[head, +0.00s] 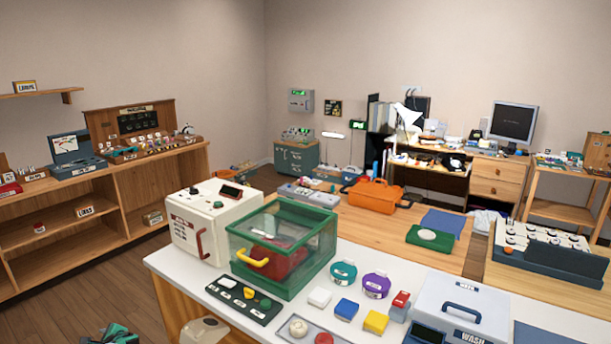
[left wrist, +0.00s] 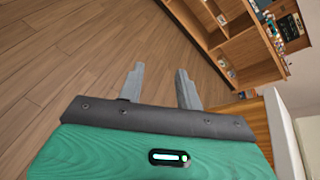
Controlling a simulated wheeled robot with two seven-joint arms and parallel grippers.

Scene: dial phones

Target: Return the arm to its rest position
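My left gripper shows in the left wrist view (left wrist: 160,80) with its two grey fingers apart and nothing between them. Wooden floor lies beyond the fingertips. In the head view a green and dark part of my left arm (head: 112,334) shows at the bottom left edge, low beside the white table. A pale part at the bottom edge near the table is cut off. My right gripper is in neither view.
The white table (head: 185,278) holds a cream box (head: 205,222), a green clear-walled case (head: 283,245), a button panel (head: 243,298) and several coloured blocks. A wooden shelf (head: 85,235) stands at the left. The floor (head: 110,285) between shelf and table is clear.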

